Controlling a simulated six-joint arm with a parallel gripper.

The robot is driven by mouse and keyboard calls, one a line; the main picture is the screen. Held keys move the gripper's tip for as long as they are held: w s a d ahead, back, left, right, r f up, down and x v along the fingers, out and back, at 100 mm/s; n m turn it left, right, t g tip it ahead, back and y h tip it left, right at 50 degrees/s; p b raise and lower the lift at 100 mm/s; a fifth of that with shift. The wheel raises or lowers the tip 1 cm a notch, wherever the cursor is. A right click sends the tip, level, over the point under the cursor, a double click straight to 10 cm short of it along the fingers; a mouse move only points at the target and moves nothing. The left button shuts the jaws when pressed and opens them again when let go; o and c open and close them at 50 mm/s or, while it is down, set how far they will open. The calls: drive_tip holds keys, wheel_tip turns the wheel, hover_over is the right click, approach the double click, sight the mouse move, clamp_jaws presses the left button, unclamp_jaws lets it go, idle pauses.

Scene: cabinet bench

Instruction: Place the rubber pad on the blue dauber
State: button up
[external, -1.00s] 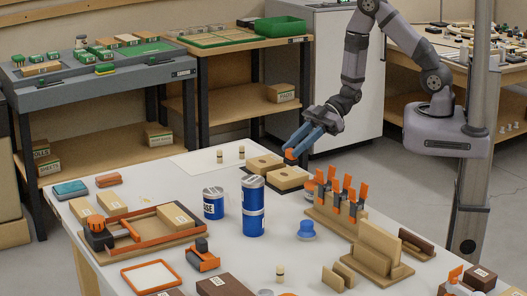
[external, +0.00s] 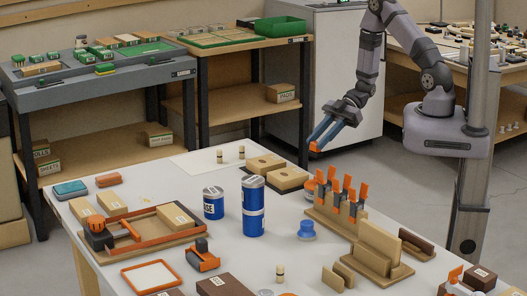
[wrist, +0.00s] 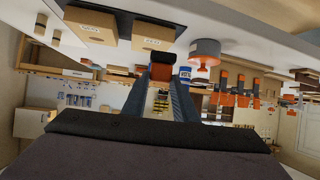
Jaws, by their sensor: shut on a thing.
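My gripper (external: 318,146) is shut on a small orange block with a dark face (wrist: 160,64), which looks like the rubber pad; it shows as an orange tip in the external view (external: 315,148). It is held in the air above the table's far right edge, clear of everything below. The blue dauber (external: 306,230), a low blue piece with a rounded knob, stands on the white table, nearer the camera than my gripper. I cannot pick it out in the wrist view.
A tall blue can (external: 253,205) and a shorter one (external: 213,203) stand left of the dauber. A wooden rack (external: 340,205) with upright orange-handled tools is to its right. Wooden blocks (external: 287,180) lie behind. The table right in front of the dauber is mostly clear.

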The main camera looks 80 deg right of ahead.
wheel_tip(320, 180, up, 14)
drive_tip(key=w+a+f+n+g+y+b, duration=0.1)
drive_tip(key=w+a+f+n+g+b, duration=0.3)
drive_tip(key=a, duration=0.7)
drive_tip(key=w+a+r+y+b, duration=0.1)
drive_tip(key=w+a+b, duration=0.3)
drive_tip(key=a, duration=0.7)
drive_tip(key=s+a+r+n+g+b, duration=0.1)
drive_tip(key=s+a, duration=0.2)
drive_tip(key=a, duration=0.7)
drive_tip(key=s+a+r+n+g+b, duration=0.1)
drive_tip(key=s+a+b, duration=0.1)
drive_tip(key=a, duration=0.7)
drive_tip(key=s+a+r+n+g+b, duration=0.1)
drive_tip(key=s+a, duration=0.2)
drive_tip(key=a, duration=0.7)
drive_tip(key=shift+a+f+b, duration=0.15)
drive_tip(key=shift+f+b, duration=0.5)
drive_tip(key=shift+f, duration=9.8)
drive_tip(key=shift+f, duration=0.2)
